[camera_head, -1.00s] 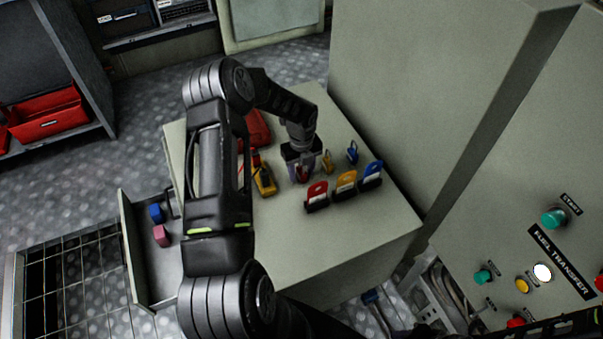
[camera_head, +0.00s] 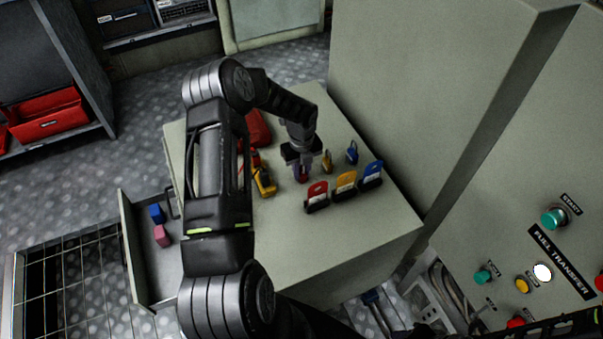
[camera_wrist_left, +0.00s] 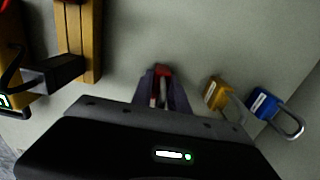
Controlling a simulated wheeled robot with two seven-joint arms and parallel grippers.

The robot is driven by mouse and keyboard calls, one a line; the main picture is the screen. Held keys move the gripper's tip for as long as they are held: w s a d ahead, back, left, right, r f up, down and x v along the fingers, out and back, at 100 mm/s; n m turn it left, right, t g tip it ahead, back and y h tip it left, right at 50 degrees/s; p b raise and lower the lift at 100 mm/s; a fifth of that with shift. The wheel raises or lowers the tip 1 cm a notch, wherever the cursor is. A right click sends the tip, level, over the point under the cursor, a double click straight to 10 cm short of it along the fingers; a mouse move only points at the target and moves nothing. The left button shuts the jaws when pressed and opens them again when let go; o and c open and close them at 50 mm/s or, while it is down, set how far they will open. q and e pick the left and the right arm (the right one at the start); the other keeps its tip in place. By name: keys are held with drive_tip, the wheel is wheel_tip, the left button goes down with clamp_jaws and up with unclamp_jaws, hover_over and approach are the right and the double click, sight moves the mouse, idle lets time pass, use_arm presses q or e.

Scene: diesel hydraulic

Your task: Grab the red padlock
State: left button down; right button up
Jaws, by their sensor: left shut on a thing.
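The red padlock (camera_head: 301,178) is at the tips of my left gripper (camera_head: 301,172), over the cabinet top. In the left wrist view the red padlock (camera_wrist_left: 161,71) shows between the two fingers of my left gripper (camera_wrist_left: 162,84), which is shut on it. The fingers hide part of the padlock. I cannot tell whether it still touches the cabinet top. My right gripper is not in view.
A yellow padlock (camera_head: 327,161) and a blue padlock (camera_head: 352,153) stand close to the right. Red, yellow and blue tags (camera_head: 345,183) stand in front. A yellow meter (camera_head: 264,181) lies to the left. An open drawer (camera_head: 150,262) juts out at left.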

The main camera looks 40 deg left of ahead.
use_arm(q)
drive_tip(key=shift+r, duration=0.15)
wheel_tip(320, 180, up, 10)
drive_tip(key=shift+f, duration=0.1)
idle(0.6)
